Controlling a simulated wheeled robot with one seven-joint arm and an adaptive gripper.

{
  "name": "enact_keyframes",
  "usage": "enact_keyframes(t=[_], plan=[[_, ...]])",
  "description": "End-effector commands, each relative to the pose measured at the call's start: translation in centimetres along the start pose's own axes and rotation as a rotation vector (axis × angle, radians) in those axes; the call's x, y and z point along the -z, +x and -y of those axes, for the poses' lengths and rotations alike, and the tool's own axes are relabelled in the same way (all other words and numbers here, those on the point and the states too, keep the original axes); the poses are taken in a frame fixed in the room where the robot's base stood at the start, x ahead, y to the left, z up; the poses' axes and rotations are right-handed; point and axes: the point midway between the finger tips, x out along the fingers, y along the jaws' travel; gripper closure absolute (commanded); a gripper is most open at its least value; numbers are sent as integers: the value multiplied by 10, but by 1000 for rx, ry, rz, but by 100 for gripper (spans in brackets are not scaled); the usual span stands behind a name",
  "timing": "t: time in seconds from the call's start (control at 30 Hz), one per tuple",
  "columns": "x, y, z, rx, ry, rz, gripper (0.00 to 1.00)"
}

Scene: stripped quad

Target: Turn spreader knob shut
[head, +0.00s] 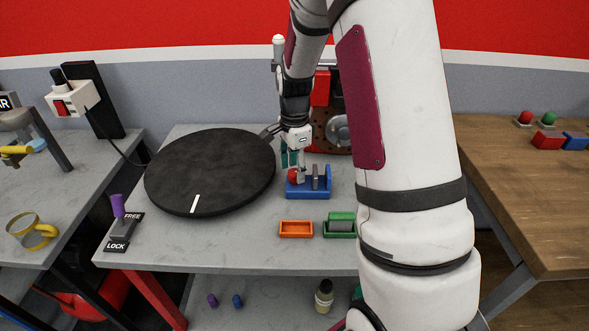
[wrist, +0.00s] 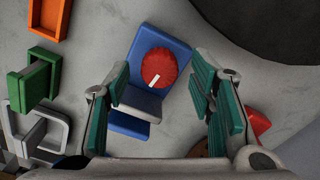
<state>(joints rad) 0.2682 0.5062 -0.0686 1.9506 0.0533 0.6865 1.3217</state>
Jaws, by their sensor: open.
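The spreader is a blue base (head: 322,189) with grey upright plates on the workbench. Its red round knob (head: 293,175) sits at its left end in the head view. In the wrist view the knob (wrist: 160,66) carries a white mark pointing down and left, and the blue body (wrist: 146,39) shows around it, with a pale grey plate beside the knob. My gripper (wrist: 158,62) is open, its teal fingers apart on either side of the knob, with no contact visible. In the head view my gripper (head: 293,160) is just above the spreader, partly hiding the knob.
A black turntable disc (head: 210,170) lies left of the spreader. An orange tray (head: 296,229) and a green holder (head: 340,226) are in front of it. A purple lever (head: 118,206) stands at the bench's left corner. Bare grey bench lies between disc and trays.

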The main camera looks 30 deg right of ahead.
Motion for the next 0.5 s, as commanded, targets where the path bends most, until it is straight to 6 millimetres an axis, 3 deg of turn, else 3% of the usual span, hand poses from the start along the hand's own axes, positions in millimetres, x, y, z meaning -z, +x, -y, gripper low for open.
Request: enact_keyframes(t=[0.4,0.43,0.5], plan=[[0,10,0,0,0,0,50],[0,10,0,0,0,0,53],[0,10,0,0,0,0,69]])
